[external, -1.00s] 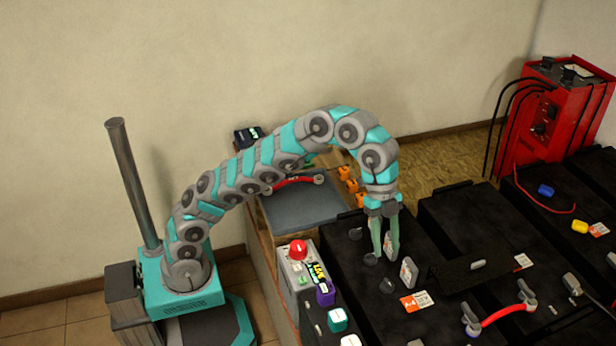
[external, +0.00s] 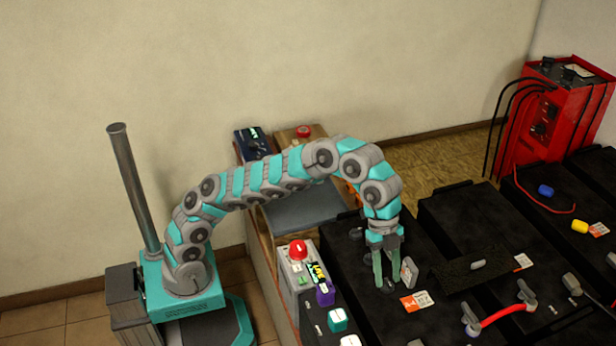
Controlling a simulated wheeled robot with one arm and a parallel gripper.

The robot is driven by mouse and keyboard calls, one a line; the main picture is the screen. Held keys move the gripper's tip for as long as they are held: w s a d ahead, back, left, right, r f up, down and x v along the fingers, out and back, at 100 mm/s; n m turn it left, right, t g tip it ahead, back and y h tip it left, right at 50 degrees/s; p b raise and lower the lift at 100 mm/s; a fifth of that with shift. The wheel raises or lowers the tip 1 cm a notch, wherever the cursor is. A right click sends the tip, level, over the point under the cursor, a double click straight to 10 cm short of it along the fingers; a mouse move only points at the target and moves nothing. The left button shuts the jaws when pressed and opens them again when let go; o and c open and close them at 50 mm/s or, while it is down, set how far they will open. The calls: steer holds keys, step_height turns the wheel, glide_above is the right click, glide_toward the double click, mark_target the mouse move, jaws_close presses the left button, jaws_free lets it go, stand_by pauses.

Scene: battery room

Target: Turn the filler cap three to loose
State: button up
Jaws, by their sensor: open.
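My gripper (external: 386,284) is open and points straight down over the black battery (external: 345,268) nearest me. Its two fingertips are low, one on each side of a small dark round filler cap, which is mostly hidden between them; I cannot tell whether they touch it. Another dark cap (external: 367,259) shows just left of the fingers, partly covered. The number on each cap is too small to read. A grey upright terminal piece (external: 408,271) stands close to the right of the fingers.
An orange and white label (external: 416,302) lies right of the gripper. A grey box with a red button (external: 298,250) stands at left, near purple (external: 325,292) and teal (external: 337,320) blocks. A red cable link (external: 503,314) and a red charger (external: 556,115) are farther right.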

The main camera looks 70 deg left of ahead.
jaws_close()
